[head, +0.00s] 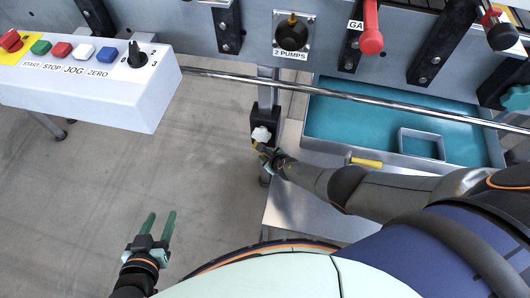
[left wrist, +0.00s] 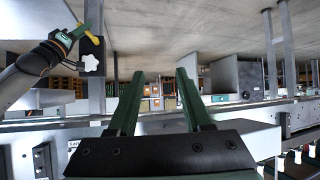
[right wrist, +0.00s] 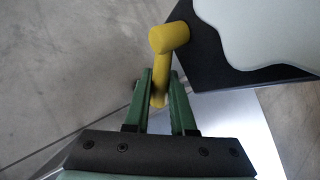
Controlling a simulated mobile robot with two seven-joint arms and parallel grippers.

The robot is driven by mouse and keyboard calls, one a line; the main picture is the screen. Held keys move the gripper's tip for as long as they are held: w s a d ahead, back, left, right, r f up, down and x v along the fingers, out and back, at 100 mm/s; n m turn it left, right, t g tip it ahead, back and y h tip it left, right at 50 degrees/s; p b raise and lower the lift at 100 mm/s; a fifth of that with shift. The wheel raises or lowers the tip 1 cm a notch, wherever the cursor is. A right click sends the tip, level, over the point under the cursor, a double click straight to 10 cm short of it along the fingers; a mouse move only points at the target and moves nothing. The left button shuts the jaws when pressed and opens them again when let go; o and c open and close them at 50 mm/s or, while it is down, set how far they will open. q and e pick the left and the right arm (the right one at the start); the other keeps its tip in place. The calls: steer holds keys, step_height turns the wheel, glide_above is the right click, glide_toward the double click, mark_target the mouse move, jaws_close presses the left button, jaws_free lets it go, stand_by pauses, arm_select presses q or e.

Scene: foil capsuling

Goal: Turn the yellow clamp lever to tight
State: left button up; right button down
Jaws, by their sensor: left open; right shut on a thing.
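The yellow clamp lever (right wrist: 161,80) sits on a black clamp block (right wrist: 205,62) in the right wrist view, with a round yellow end at its top. My right gripper (right wrist: 159,84) is shut on the lever, its green fingers on either side of the lever's lower part. In the head view my right gripper (head: 266,152) is at the black block below a white star knob (head: 262,134), and it hides most of the lever. My left gripper (head: 158,222) is open and empty above the floor at the lower left. Its two green fingers (left wrist: 158,95) stand apart in the left wrist view.
A control box (head: 80,85) with buttons juts out at the upper left. A steel rail (head: 350,94) runs across the machine. A teal-bottomed tray (head: 319,122) lies to the right, with a yellow handle (head: 367,162) at its front. Floor around my left gripper is clear.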

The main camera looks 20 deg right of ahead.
arm_select(q)
steer(key=shift+g, duration=0.9)
steer(key=shift+s+d+f+p, duration=0.1)
steer(key=shift+s+f+p, duration=0.2)
steer(key=shift+s+f, duration=1.15)
arm_select(e)
steer(key=shift+s+r, duration=0.1)
arm_select(q)
steer(key=shift+w+f, duration=0.1)
steer(key=shift+f, duration=0.05)
arm_select(e)
steer(key=shift+d, duration=0.1)
steer(key=c, duration=0.8)
jaws_free()
steer(key=shift+r, duration=0.1)
steer(key=shift+o, duration=0.2)
steer(key=shift+d+r, duration=0.1)
steer(key=shift+d, duration=0.05)
